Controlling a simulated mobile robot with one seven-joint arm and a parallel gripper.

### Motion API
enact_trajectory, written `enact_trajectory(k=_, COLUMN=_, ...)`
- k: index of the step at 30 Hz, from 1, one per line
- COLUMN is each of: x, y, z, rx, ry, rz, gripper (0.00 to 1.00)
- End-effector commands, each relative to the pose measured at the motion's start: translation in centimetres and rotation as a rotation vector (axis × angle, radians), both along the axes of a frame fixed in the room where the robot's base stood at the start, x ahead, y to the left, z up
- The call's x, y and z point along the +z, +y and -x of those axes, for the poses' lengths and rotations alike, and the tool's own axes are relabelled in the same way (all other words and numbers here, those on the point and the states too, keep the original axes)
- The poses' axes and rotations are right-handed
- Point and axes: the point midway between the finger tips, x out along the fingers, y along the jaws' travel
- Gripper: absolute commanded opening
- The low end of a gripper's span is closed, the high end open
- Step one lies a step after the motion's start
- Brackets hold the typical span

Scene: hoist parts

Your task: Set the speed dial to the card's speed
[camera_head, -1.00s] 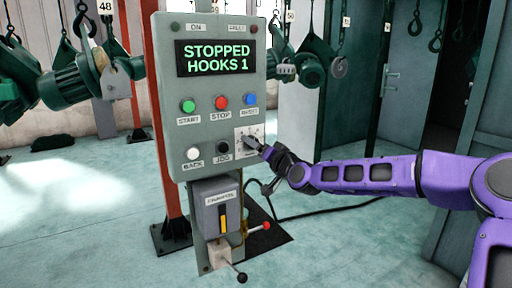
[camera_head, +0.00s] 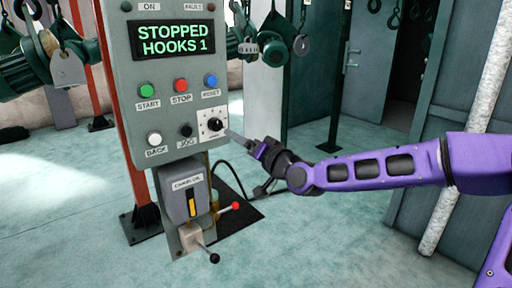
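The speed dial is a black knob (camera_head: 215,124) on a white square plate at the lower right of the grey control panel (camera_head: 135,75). Its pointer and the plate's marks are too small to read. My gripper (camera_head: 240,141) is just right of the dial, apart from it, pointing left toward the panel; its finger gap is too small to make out. The panel's screen (camera_head: 173,40) reads "STOPPED HOOKS 1". No card with a speed on it can be made out.
Green, red and blue buttons (camera_head: 181,85) sit above the dial; white and black buttons (camera_head: 154,138) are to its left. Below hangs a grey lever box (camera_head: 183,194) with red- and black-knobbed levers. Hooks and green hoists (camera_head: 70,60) hang behind. Floor to the right is clear.

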Motion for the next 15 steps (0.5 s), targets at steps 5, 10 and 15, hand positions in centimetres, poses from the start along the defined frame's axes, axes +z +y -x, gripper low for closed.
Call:
enact_trajectory(k=5, x=0.1, y=-1.9, z=2.6, rx=-0.002, ry=0.002, rz=0.001, gripper=0.80)
enact_trajectory(k=10, x=0.0, y=-3.0, z=4.3, rx=-0.002, ry=0.001, rz=0.001, gripper=0.80)
enact_trajectory(k=15, x=0.0, y=-3.4, z=5.1, rx=0.001, ry=0.000, rz=0.001, gripper=0.80)
